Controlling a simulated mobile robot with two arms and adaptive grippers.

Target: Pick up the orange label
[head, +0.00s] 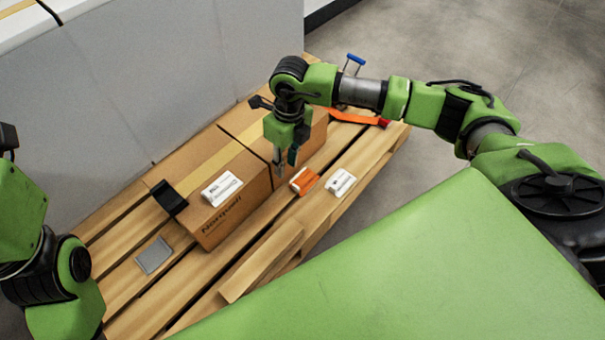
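The orange label (304,181) is a small orange piece with a white edge. It lies on the wooden pallet, just in front of the cardboard box. My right gripper (284,173) points down just left of the label, close to the box's front edge. Its fingers look apart, and I see nothing between them. I cannot tell whether the fingers touch the box or the label. My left arm shows at the left edge, but its gripper is outside the picture.
Another white label (340,183) lies right of the orange one. A grey plate (154,255) and an orange-handled tool (352,117) lie on the pallet. A grey wall stands behind.

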